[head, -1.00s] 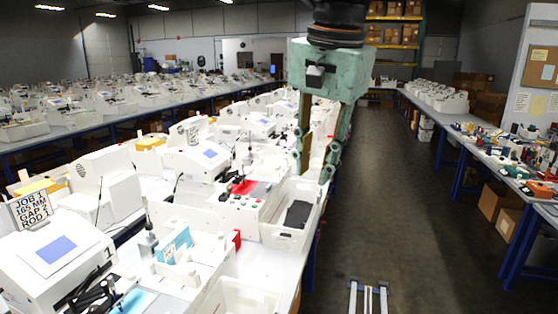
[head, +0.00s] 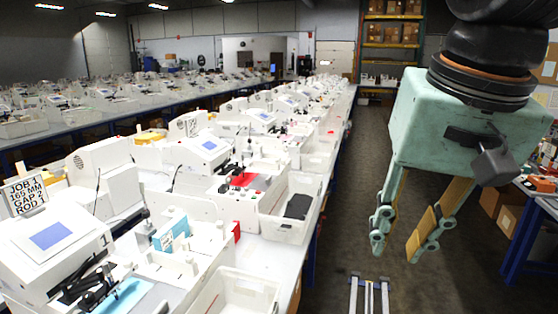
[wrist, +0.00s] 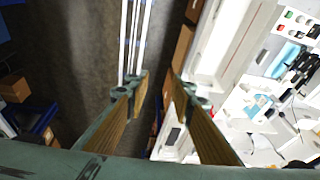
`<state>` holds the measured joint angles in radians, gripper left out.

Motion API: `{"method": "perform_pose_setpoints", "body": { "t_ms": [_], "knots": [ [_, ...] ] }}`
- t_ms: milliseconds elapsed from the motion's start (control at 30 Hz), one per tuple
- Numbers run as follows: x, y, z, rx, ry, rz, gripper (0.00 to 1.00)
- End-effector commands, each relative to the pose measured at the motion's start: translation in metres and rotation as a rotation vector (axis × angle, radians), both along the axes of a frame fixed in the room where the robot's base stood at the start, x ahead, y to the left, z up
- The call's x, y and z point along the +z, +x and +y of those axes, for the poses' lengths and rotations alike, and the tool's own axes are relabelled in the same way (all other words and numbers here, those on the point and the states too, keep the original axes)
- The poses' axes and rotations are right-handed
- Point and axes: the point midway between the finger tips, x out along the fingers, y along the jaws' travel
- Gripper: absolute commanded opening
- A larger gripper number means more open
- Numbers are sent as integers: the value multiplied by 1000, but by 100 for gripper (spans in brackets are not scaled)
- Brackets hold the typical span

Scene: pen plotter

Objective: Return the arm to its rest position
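My gripper (head: 402,246) is a pale green block with two green fingers lined in tan. In the head view it hangs at the right, fingers down, over the aisle floor and clear of the benches. The fingers are apart with nothing between them. In the wrist view both fingers of my gripper (wrist: 158,90) show, also apart and empty, with the dark floor and a bench edge beyond. The upper arm runs out of the head view at the top right.
A long bench of white plotter machines (head: 60,245) runs along the left. A white bin (head: 290,212) holds a dark grey object at its edge. Floor rails (head: 368,295) lie in the aisle. Another bench (head: 548,200) stands at the right. Shelving (head: 392,45) stands at the back.

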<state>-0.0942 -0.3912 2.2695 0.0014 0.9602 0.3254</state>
Motion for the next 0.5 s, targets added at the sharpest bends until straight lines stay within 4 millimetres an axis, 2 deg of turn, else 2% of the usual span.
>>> {"method": "perform_pose_setpoints", "body": {
  "t_ms": [300,500],
  "knots": [
    [-48,-61,-21,109,-51,-25,22],
    [-75,-92,-29,171,-82,-38,22]
  ]
}}
